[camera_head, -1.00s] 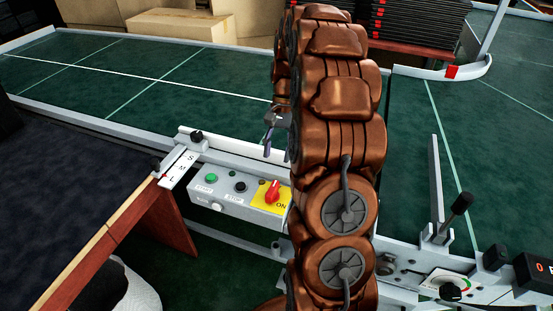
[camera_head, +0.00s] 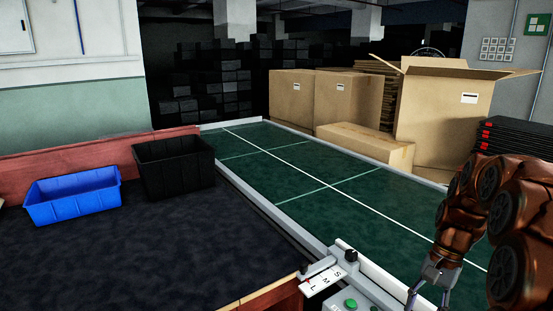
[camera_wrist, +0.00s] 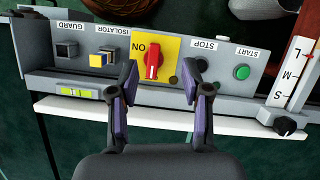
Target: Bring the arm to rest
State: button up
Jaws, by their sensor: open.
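My arm shows as copper-brown links at the right of the head view, folded and bent downward. My gripper (camera_head: 428,297) hangs at its lower end over the near edge of the green conveyor (camera_head: 255,178), partly cut off by the picture's bottom. In the wrist view my gripper (camera_wrist: 158,88) is open, with two dark fingers apart and nothing between them. Beyond the fingertips is a grey control panel (camera_wrist: 222,92) with a red rotary switch (camera_wrist: 151,66) on a yellow plate marked ON. A green START button (camera_wrist: 242,72) is to its right. I cannot tell whether the fingers touch the panel.
A dark table (camera_head: 130,255) at left holds a blue bin (camera_head: 73,198) and a black bin (camera_head: 175,170). A slider marked S, M, L (camera_head: 325,281) sits at the conveyor's edge. Cardboard boxes (camera_head: 440,115) stand behind the conveyor. The visible belt is clear.

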jog(key=s+a+r+n+h+p, duration=0.2)
jog(key=s+a+r+n, duration=0.3)
jog(key=s+a, duration=0.4)
jog(key=s+a+r+n+h+p, duration=0.1)
jog(key=s+a+n+p, duration=0.2)
jog(key=s+a, duration=0.4)
jog(key=s+n, duration=0.1)
jog(key=s, duration=0.6)
jog(key=shift+s+r+n+t, duration=0.2)
jog(key=shift+s+n+t, duration=0.1)
jog(key=shift+n, duration=0.1)
jog(key=shift+a, duration=0.1)
jog(key=shift+c, duration=0.6)
